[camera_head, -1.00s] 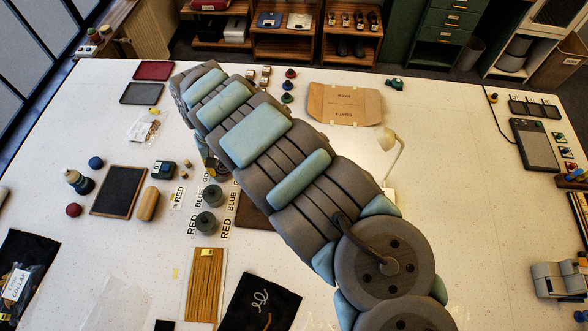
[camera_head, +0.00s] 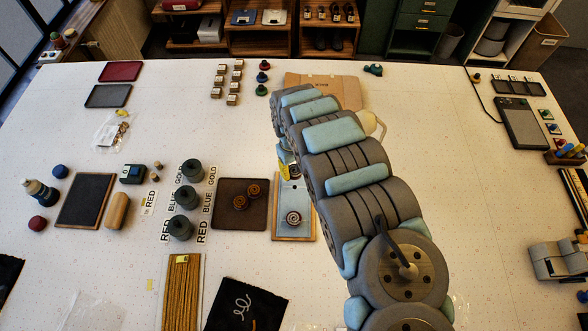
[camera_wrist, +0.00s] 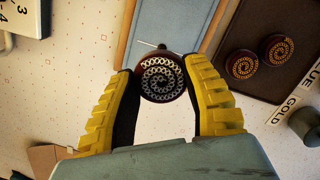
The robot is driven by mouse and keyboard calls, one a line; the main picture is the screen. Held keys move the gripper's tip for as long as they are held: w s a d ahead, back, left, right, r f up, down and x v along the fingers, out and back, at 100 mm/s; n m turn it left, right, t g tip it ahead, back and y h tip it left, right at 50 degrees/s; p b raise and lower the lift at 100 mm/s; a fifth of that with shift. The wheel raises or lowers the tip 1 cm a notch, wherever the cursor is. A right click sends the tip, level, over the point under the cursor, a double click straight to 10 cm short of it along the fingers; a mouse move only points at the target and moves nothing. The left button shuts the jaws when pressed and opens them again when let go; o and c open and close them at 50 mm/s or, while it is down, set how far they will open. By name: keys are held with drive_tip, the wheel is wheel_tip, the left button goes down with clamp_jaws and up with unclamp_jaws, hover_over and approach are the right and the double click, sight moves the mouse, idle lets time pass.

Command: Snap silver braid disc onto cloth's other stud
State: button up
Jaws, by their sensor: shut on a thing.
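My gripper (camera_wrist: 162,85) has its two yellow fingers closed on a dark disc with silver braid (camera_wrist: 162,77), braid face toward the wrist camera. Another silver disc (camera_head: 293,218) sits on the cloth's lower part.
A brown mat (camera_head: 228,217) with two gold-braided discs (camera_head: 240,202) lies left of the cloth. Dark green weights (camera_head: 184,197) and RED, BLUE, GOLD labels stand farther left.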

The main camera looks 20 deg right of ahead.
sight(295, 187)
drive_tip(key=shift+f+b, duration=2.85)
drive_tip(key=shift+f, duration=1.25)
drive_tip(key=shift+f+b, duration=0.4)
drive_tip(key=shift+f, duration=0.2)
drive_tip(key=o, duration=1.5)
drive_tip(key=shift+r, duration=0.1)
drive_tip(key=shift+r+p, duration=3.3)
drive_tip(key=shift+r, duration=0.7)
